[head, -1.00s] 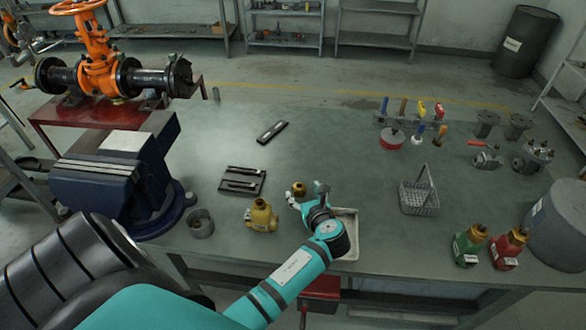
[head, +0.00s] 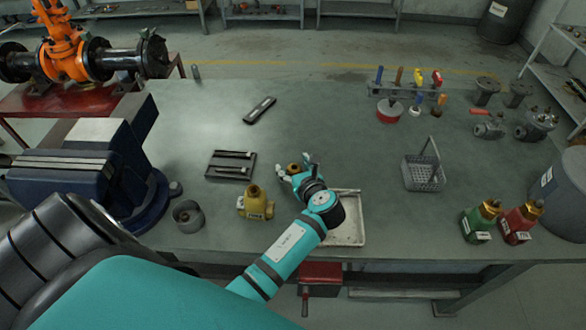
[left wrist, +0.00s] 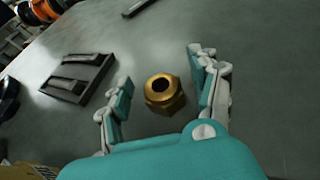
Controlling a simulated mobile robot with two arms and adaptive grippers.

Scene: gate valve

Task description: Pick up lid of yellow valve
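The yellow valve (head: 256,203) stands upright on the workbench, left of my left gripper. A brass, nut-shaped piece with a hole in its top, which looks like the valve's lid (head: 294,168), sits on the bench. In the left wrist view the brass lid (left wrist: 165,93) lies between the spread fingers of my left gripper (left wrist: 160,90), with clear gaps on both sides. The left gripper (head: 294,172) is open and empty. In the head view its fingers partly cover the lid. My right gripper is not in view.
A black tray (head: 217,172) with tools lies left of the lid. A shallow white tray (head: 348,239) is right of my left wrist. A grey basket (head: 422,175) stands farther right. A blue vise (head: 75,178) is at left. The bench centre is mostly clear.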

